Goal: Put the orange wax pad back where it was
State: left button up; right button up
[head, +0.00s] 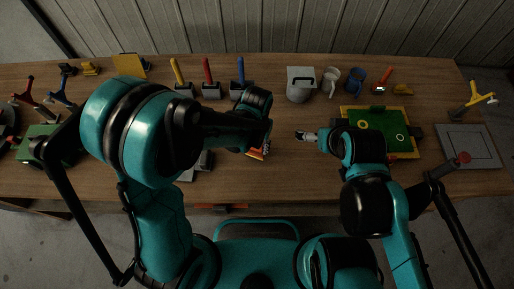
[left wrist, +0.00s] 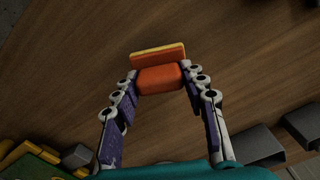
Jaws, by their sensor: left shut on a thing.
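The orange wax pad (left wrist: 158,55) is in my left gripper (left wrist: 160,79). In the left wrist view it shows as an orange block between the fingertips and a wider orange plate with a yellow edge beyond them. In the head view the pad (head: 259,153) shows only as a small orange piece beside my left gripper (head: 262,145), over the middle of the table. The arm hides most of the gripper there. My right gripper (head: 303,135) is over the table, left of the green board; its fingers are too small to tell open from shut.
A green board with a yellow rim (head: 378,125) lies at the right, partly behind my right arm. Handled tools in grey blocks (head: 211,90), a grey canister (head: 300,85) and mugs (head: 331,80) line the back. A grey mat (head: 468,147) lies far right. Wood between my grippers is clear.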

pick_arm(q)
notch_tip(320, 180, down, 2)
jog(key=shift+w+f, duration=0.1)
jog(key=shift+f+b, duration=0.1)
jog(key=shift+b, duration=0.35)
jog(key=o, duration=1)
